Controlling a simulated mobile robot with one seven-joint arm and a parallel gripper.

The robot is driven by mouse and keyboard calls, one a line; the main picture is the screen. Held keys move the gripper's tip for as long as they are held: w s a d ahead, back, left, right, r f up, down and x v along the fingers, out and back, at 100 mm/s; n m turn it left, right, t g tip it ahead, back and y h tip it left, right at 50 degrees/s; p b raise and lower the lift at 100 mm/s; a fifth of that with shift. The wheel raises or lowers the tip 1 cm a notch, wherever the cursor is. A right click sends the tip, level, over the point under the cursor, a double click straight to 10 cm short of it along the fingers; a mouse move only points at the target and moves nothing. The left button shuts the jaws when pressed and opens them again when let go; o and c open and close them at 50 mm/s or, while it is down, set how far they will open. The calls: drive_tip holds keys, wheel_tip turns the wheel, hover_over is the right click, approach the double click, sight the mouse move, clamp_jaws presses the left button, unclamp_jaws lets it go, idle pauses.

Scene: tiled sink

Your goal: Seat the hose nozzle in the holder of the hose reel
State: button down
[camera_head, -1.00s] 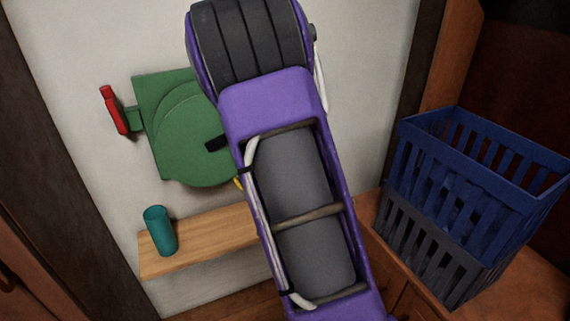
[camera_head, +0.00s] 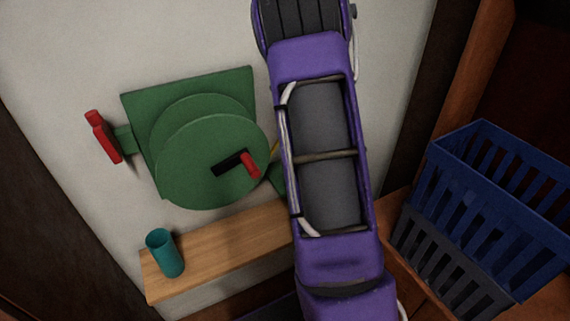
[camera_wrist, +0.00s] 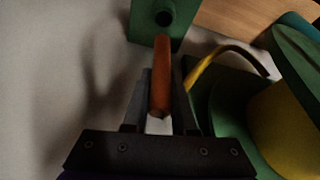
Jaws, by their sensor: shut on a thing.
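My gripper (camera_wrist: 158,98) is shut on the hose nozzle (camera_wrist: 160,76), an orange-brown stick that points up the wrist view. A green block with a dark round socket (camera_wrist: 163,14), which looks like the holder, is just beyond the nozzle's far end. They look apart, but I cannot tell the gap in depth. The yellow hose (camera_wrist: 208,60) curves beside the right finger. The green hose reel (camera_head: 200,165) is on the wall in the head view; its drum side (camera_wrist: 225,115) is at right in the wrist view. My arm hides the gripper and nozzle in the head view.
A red crank handle (camera_head: 250,165) sticks out from the reel. A red piece (camera_head: 102,136) is on a green bracket at its left. A teal cup (camera_head: 165,252) stands on the wooden shelf (camera_head: 215,248) below. Blue and grey crates (camera_head: 490,190) are at right.

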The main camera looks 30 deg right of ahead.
wheel_tip(320, 180, down, 9)
drive_tip(key=shift+s+r+b, duration=0.1)
drive_tip(key=shift+r+b, duration=0.1)
drive_tip(key=shift+b, duration=0.85)
drive_tip(key=c, duration=0.7)
unclamp_jaws()
drive_tip(key=shift+f, duration=0.1)
drive_tip(key=p+v, duration=0.2)
drive_tip(key=v, duration=1)
drive_tip(key=shift+r, duration=0.2)
